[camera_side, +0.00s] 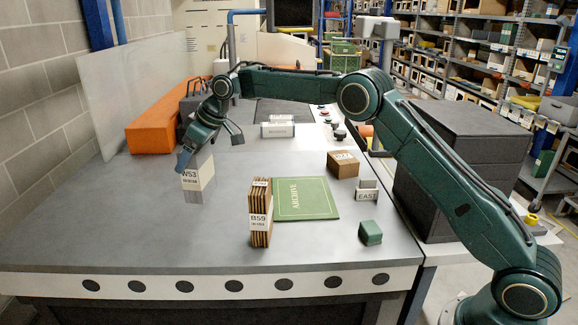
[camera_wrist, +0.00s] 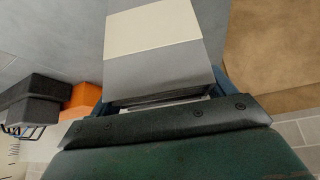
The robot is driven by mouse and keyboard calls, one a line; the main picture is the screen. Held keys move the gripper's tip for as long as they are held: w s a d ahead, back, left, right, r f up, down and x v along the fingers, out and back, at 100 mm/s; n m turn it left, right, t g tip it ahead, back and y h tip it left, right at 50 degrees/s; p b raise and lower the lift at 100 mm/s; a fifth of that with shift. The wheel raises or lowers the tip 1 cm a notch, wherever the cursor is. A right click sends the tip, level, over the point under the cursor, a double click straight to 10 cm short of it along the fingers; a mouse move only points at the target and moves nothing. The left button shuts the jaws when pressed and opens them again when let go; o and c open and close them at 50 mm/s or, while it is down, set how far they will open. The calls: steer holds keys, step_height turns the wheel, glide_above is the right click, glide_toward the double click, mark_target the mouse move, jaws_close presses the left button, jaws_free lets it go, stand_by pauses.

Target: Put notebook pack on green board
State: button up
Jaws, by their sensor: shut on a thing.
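My gripper (camera_side: 186,158) is at the left of the table, shut on a grey pack with a cream band (camera_side: 198,178) marked W53, seemingly the notebook pack. It is upright, and I cannot tell if its bottom touches the table. In the wrist view the pack (camera_wrist: 155,42) extends away from the jaws; the fingertips are mostly hidden. The green board (camera_side: 306,200) lies flat at the table's middle, to the right of my gripper, with lettering and a thin border. Its surface is bare.
A brown layered stack (camera_side: 260,222) marked B59 stands at the board's left front edge. A brown box (camera_side: 343,166), an EAST sign (camera_side: 367,192) and a small green block (camera_side: 370,233) are right of the board. White packs (camera_side: 278,128) and an orange block (camera_side: 163,122) are behind.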

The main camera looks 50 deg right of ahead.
steer(key=shift+d+r, duration=0.1)
steer(key=s+d+n, duration=0.1)
steer(key=s+d, duration=0.3)
steer(key=d, duration=0.5)
steer(key=s+d+n+y, duration=0.1)
steer(key=s+d, duration=0.3)
steer(key=d, duration=0.6)
steer(key=s+d, duration=0.4)
steer(key=d, duration=0.5)
step_height(320, 180, down, 9)
steer(key=shift+w+g, duration=0.3)
steer(key=shift+g, duration=0.1)
steer(key=o, duration=1.2)
steer(key=shift+f, duration=0.2)
steer(key=v, duration=1.2)
steer(key=shift+r, duration=0.2)
